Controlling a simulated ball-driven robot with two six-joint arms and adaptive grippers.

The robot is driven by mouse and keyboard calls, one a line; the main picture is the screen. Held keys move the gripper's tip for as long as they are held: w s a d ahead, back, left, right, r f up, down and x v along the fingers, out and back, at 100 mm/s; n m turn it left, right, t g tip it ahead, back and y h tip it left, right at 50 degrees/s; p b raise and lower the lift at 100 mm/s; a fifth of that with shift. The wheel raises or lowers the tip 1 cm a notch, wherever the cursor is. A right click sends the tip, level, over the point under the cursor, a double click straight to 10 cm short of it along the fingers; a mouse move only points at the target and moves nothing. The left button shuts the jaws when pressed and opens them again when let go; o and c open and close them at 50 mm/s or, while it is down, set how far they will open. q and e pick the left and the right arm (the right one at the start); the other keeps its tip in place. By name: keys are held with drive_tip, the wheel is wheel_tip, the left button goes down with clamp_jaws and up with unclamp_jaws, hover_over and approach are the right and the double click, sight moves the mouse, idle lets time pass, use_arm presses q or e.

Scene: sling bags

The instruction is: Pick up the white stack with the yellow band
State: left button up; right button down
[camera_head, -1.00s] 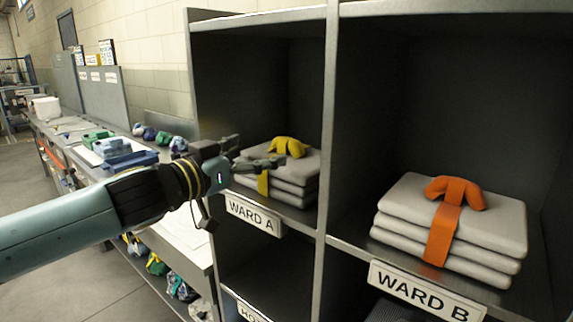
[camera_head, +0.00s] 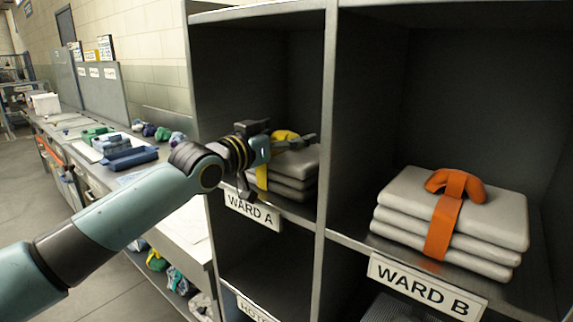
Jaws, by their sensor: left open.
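The white stack with the yellow band (camera_head: 290,178) lies in the upper left compartment, above the WARD A label (camera_head: 252,212). It is several folded layers with a yellow knot (camera_head: 285,135) on top. My left gripper (camera_head: 308,140) reaches into that compartment, at the height of the knot, and covers part of the stack's top and the band. It is open; I cannot tell whether it touches the stack. My right gripper is not in view.
A similar white stack with an orange band (camera_head: 450,222) sits in the right compartment above the WARD B label (camera_head: 424,285). A divider (camera_head: 324,130) stands just right of my left gripper. A long bench (camera_head: 120,180) with blue and green bundles runs along the left.

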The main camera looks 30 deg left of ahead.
use_arm(q)
drive_tip(key=shift+w, duration=0.2)
drive_tip(key=shift+s, duration=0.1)
drive_tip(key=c, duration=1.7)
drive_tip(key=shift+r, duration=0.25)
drive_tip(key=shift+c, duration=0.4)
